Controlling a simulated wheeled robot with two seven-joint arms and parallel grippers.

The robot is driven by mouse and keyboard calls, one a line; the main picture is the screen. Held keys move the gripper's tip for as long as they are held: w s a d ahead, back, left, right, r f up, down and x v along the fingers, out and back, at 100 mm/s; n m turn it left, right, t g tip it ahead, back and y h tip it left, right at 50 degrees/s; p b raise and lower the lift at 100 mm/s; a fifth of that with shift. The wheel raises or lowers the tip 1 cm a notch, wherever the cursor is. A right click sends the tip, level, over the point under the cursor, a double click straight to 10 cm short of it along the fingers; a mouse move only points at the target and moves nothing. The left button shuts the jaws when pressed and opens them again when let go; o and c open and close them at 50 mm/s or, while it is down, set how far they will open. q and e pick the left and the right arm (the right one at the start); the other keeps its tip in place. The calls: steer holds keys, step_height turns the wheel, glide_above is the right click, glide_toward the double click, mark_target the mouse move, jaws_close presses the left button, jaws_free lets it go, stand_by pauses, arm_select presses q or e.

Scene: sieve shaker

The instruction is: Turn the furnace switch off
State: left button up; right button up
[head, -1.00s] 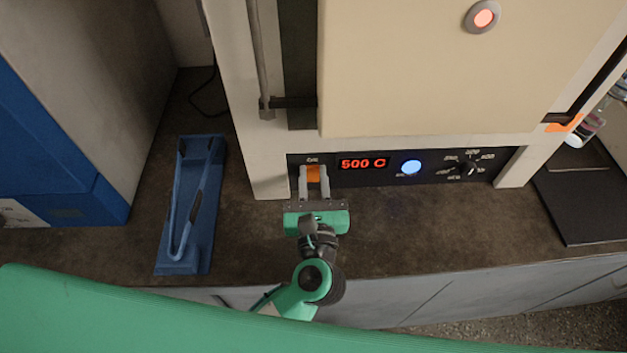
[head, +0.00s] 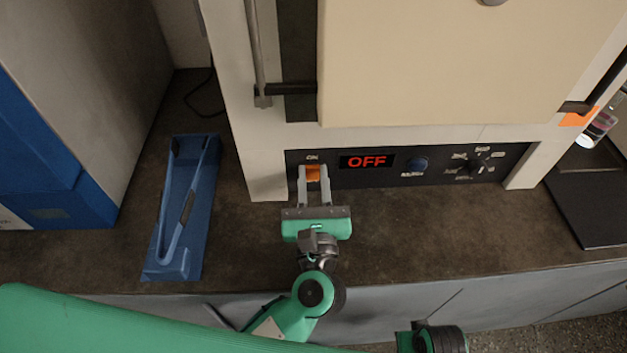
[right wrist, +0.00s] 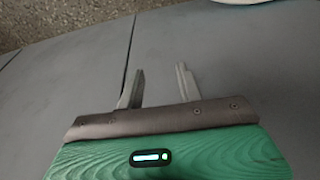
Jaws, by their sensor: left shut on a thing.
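The furnace (head: 440,70) is a large cream cabinet with a dark control panel (head: 433,169) along its lower front. The orange furnace switch (head: 313,173) sits at the panel's left end, under a small white label. The display (head: 366,162) beside it reads OFF in red. My left gripper (head: 313,176) is shut on the switch, with one finger on each side; the fingers partly hide it. My right gripper (right wrist: 158,82) shows in the right wrist view, fingers apart and empty, in front of grey cabinet fronts.
A blue stand with tongs (head: 180,215) lies left on the dark counter (head: 400,235). A black mat (head: 590,200) is at right.

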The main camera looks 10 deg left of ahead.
arm_select(q)
steer(key=o, duration=1)
steer(key=shift+s+d+f, duration=0.1)
steer(key=shift+s+f, duration=0.05)
steer(key=shift+s, duration=0.2)
steer(key=b+v, duration=0.2)
steer(key=v, duration=1.1)
steer(key=shift+b, duration=0.3)
arm_select(e)
steer(key=shift+t, duration=0.4)
step_height(320, 180, up, 6)
steer(key=shift+f, duration=0.15)
